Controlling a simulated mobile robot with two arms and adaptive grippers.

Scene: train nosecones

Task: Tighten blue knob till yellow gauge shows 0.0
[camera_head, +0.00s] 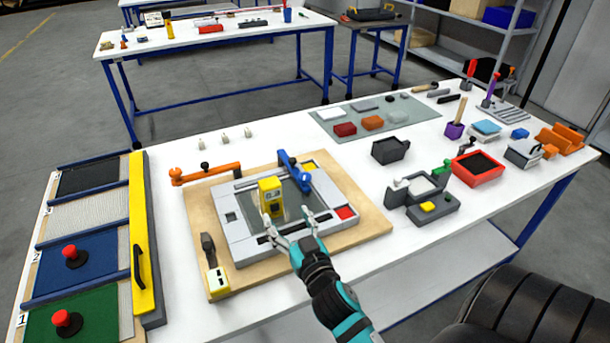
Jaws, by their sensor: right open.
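A yellow gauge (270,191) stands upright on the glassy middle of a grey-white square fixture (240,243). Its reading is too small to make out. A blue clamp-like part with a knob end (287,160) sits at the fixture's back edge, to the right of the gauge. My right gripper (290,222) reaches in from the front over the fixture's front part. Its two fingers are spread, with nothing between them. It is in front of the gauge and apart from the blue knob. My left gripper is not in view.
The fixture lies on a wooden board (373,222) with an orange clamp arm (208,174) at back left. A yellow bar with a black handle (142,225) and red-knobbed panels are at left. A grey device (425,200) and red tray (477,167) stand at right.

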